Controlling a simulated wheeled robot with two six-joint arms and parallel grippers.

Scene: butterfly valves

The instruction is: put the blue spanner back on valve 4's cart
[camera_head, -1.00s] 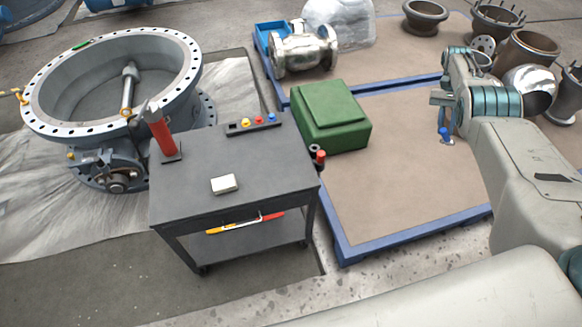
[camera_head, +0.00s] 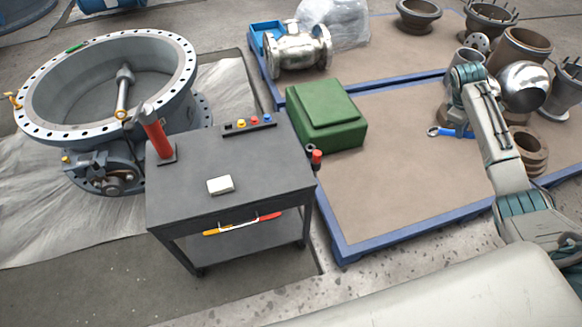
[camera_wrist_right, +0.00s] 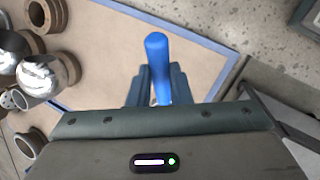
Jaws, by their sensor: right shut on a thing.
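The blue spanner (camera_head: 452,132) is held above the brown pallet deck at the right of the head view, its ring end pointing left. In the right wrist view its blue handle (camera_wrist_right: 157,58) stands up between the fingers of my right gripper (camera_wrist_right: 157,84), which is shut on it. In the head view my forearm mostly hides this gripper. A dark grey two-shelf cart (camera_head: 225,165) stands left of centre beside a large flanged valve (camera_head: 110,85), well away from the spanner. No number shows on the cart or valve. My left gripper is out of view.
On the cart top are a red-handled tool (camera_head: 157,135), a white block (camera_head: 220,185) and a strip of coloured knobs (camera_head: 250,125). A green box (camera_head: 325,115) sits between cart and spanner. Metal fittings (camera_head: 525,85) crowd the right; the pallet's front deck (camera_head: 390,200) is bare.

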